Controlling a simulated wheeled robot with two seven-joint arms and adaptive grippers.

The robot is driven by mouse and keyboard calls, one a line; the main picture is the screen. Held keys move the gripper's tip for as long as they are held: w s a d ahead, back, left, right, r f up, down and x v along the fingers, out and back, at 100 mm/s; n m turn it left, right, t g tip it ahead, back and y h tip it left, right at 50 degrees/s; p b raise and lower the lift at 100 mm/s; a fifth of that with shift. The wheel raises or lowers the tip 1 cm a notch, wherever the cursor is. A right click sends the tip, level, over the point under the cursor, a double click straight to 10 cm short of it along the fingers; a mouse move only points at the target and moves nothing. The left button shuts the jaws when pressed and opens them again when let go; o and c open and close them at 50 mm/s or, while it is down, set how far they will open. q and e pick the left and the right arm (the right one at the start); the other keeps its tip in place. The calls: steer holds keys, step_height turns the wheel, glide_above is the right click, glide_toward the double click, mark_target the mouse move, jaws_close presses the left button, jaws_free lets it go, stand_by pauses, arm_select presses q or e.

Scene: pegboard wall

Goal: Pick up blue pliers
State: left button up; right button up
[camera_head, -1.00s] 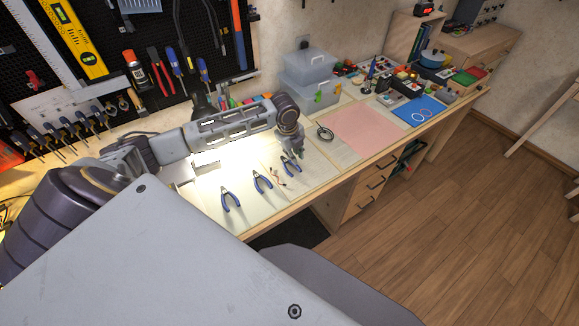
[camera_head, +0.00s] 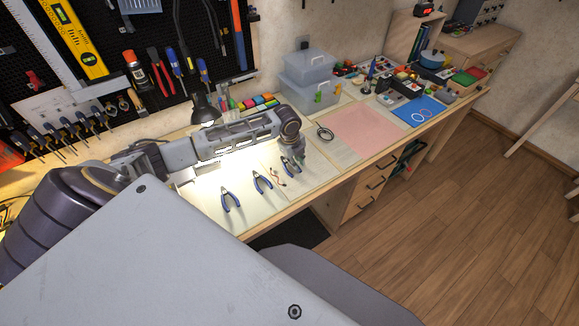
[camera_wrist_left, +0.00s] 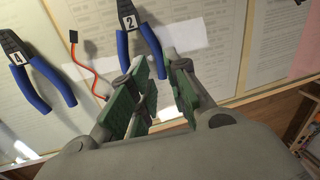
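Several blue-handled pliers lie on the lit bench: one on the left (camera_head: 230,200), one in the middle (camera_head: 262,183) and one on the right (camera_head: 289,169). My left gripper (camera_head: 294,160) is down at the right pliers and partly hides them. In the left wrist view the pliers labelled 2 (camera_wrist_left: 129,22) lie at my left gripper (camera_wrist_left: 166,82), which is open. One handle reaches toward the gap between the green-padded fingers; the other runs behind the left finger. I cannot tell if they touch. Pliers labelled 4 (camera_wrist_left: 38,80) lie further left. My right gripper is not in view.
A thin red cable (camera_wrist_left: 90,68) lies between the two labelled pliers. A pink mat (camera_head: 362,128), a black ring (camera_head: 324,133) and clear boxes (camera_head: 308,72) are further right and back. A black lamp (camera_head: 205,108) stands behind my left arm. The pegboard (camera_head: 215,40) is behind.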

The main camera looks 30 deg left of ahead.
arm_select(q)
steer(key=shift+w+f, duration=0.15)
steer(key=shift+f, duration=0.6)
steer(key=shift+w+f, duration=0.15)
steer(key=shift+f, duration=0.6)
steer(key=shift+c, duration=0.2)
jaws_close()
